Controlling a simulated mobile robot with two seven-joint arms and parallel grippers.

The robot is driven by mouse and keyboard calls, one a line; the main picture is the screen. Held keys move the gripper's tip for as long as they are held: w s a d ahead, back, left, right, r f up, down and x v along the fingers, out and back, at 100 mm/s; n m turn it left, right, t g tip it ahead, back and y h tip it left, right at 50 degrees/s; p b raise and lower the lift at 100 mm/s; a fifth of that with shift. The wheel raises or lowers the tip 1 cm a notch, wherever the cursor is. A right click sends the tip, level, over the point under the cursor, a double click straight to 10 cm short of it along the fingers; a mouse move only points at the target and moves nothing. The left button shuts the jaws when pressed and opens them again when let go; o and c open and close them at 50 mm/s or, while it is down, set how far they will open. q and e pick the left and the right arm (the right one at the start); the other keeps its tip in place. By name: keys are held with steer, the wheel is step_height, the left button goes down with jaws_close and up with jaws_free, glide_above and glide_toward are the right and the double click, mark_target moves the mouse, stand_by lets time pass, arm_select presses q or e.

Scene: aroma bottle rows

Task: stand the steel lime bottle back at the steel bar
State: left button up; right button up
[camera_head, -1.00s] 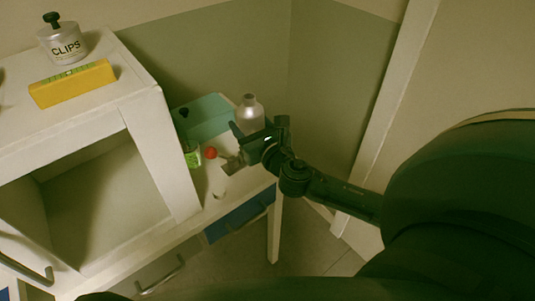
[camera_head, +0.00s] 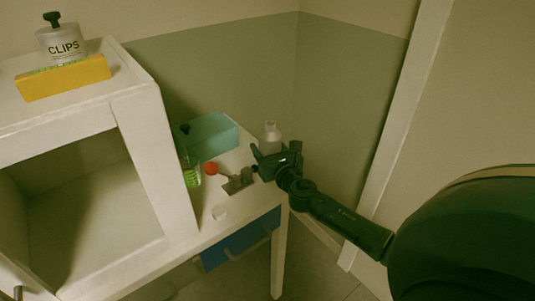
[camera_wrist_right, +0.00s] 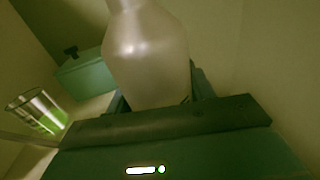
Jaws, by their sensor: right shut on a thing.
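My right gripper (camera_head: 270,160) is shut on a pale silvery bottle (camera_head: 270,137) at the right end of the white counter. In the right wrist view the bottle (camera_wrist_right: 148,55) stands between the fingers, its lower part hidden by the gripper. No lime mark shows on it. A small grey metal piece (camera_head: 238,182), possibly the steel bar, lies on the counter just left of the gripper. I cannot tell whether the bottle's base touches the counter. My left gripper is not in view.
A red ball-like thing (camera_head: 211,168) and a glass with green contents (camera_head: 190,172) stand left of the metal piece. A teal box (camera_head: 215,133) is behind them. A white cabinet (camera_head: 160,150) rises at left.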

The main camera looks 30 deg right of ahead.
steer(key=shift+f, duration=0.15)
steer(key=o, duration=1.2)
steer(key=s, duration=0.4)
steer(key=s+a, duration=0.1)
steer(key=s, duration=0.7)
steer(key=shift+a, duration=0.4)
